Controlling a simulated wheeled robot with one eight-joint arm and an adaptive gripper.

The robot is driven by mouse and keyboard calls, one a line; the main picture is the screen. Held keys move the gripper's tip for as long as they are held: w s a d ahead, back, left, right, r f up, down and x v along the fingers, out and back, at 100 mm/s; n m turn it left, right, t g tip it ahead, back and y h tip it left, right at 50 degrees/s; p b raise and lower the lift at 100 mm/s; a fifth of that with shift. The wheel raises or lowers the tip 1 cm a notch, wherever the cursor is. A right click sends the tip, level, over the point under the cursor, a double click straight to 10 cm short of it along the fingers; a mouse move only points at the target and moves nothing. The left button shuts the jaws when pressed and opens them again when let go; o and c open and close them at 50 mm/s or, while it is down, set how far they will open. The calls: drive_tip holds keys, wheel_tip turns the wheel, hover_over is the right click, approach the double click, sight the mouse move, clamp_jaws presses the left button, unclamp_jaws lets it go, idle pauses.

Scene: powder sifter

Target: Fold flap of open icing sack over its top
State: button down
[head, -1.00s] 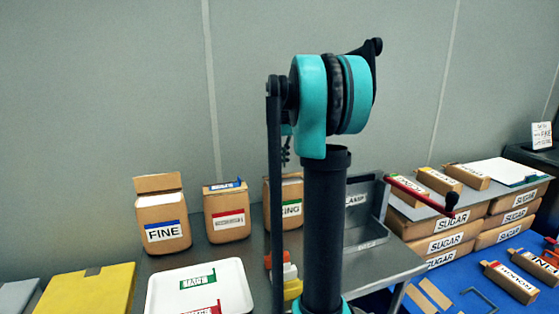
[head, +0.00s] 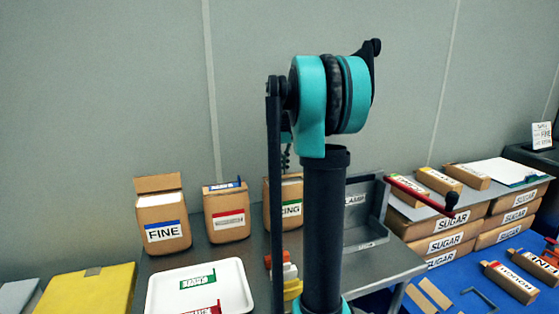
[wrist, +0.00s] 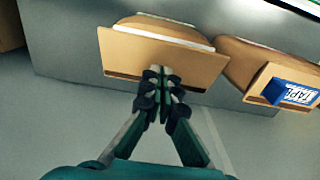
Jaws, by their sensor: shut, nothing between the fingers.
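The open icing sack (head: 291,209) stands on the metal table, its green label ending in "CING" partly hidden by my arm in the head view. In the wrist view its brown flap (wrist: 165,55) stands out from the top on the wall side, with a pale strip (wrist: 165,30) beyond it. My gripper (wrist: 160,75) is shut with nothing between its fingers. Its tips overlap the flap's wall-side edge in the picture; I cannot tell whether they touch.
A sack with a red label (head: 227,213) and a blue tag on top stands beside the icing sack; the tag (wrist: 293,93) shows in the wrist view. The FINE sack (head: 163,213) is further left. A white tray (head: 230,285) is in front, a grey bin (head: 365,220) right. The wall is close behind.

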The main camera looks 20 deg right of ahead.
drive_tip(key=shift+f, duration=0.75)
wheel_tip(320, 180, up, 9)
idle(0.9)
drive_tip(key=shift+s, duration=0.1)
idle(0.3)
